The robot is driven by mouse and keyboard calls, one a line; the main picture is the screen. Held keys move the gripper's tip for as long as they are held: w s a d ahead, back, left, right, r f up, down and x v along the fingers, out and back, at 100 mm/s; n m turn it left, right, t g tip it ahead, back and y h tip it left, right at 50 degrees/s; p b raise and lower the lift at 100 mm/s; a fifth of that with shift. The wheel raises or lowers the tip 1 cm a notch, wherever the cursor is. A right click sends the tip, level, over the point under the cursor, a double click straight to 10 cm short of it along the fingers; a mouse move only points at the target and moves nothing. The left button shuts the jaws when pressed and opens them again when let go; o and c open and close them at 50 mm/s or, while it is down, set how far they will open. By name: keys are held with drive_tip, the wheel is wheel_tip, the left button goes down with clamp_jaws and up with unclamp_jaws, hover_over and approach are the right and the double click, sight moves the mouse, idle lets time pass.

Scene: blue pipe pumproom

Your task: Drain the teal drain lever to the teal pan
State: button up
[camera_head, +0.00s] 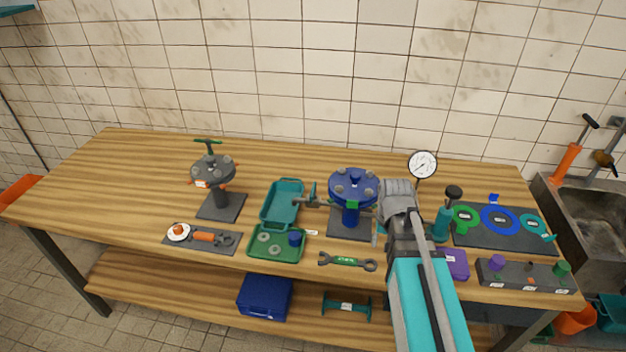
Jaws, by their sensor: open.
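The teal pan (267,214) is a rectangular tray on the bench, left of the blue flanged pump body (352,188). A grey side outlet (302,202) reaches from the pump body toward the pan. A small teal piece, apparently the drain lever (313,190), stands at this outlet; its exact angle is too small to tell. My gripper (384,226) is open at the right side of the pump body, apart from the lever. Its fingers are mostly hidden by my own wrist, and I see nothing held. I cannot see any liquid in the pan.
A dark valve (212,172) stands left. A gauge (423,164), teal bottle (441,224) and gasket mat (478,241) are right. The bench's far left is clear.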

drive_tip(key=w+a+r+p, duration=0.7)
drive_tip(key=w+a+r, duration=0.1)
drive_tip(key=w+a, duration=0.1)
drive_tip(key=w+a+r+p, duration=0.4)
drive_tip(key=w+r, duration=0.1)
drive_tip(key=shift+w+a+p, duration=0.25)
drive_tip(key=shift+a+p, duration=0.05)
drive_tip(key=shift+a, duration=0.05)
drive_tip(key=r+p, duration=0.2)
hover_over(313, 189)
drive_tip(key=shift+w+f+m, duration=0.1)
drive_tip(key=shift+m, duration=0.3)
drive_tip(key=shift+f, duration=0.1)
wheel_tip(313, 189, down, 14)
drive_tip(key=b, duration=1.4)
drive_tip(key=shift+r, duration=0.2)
clamp_jaws()
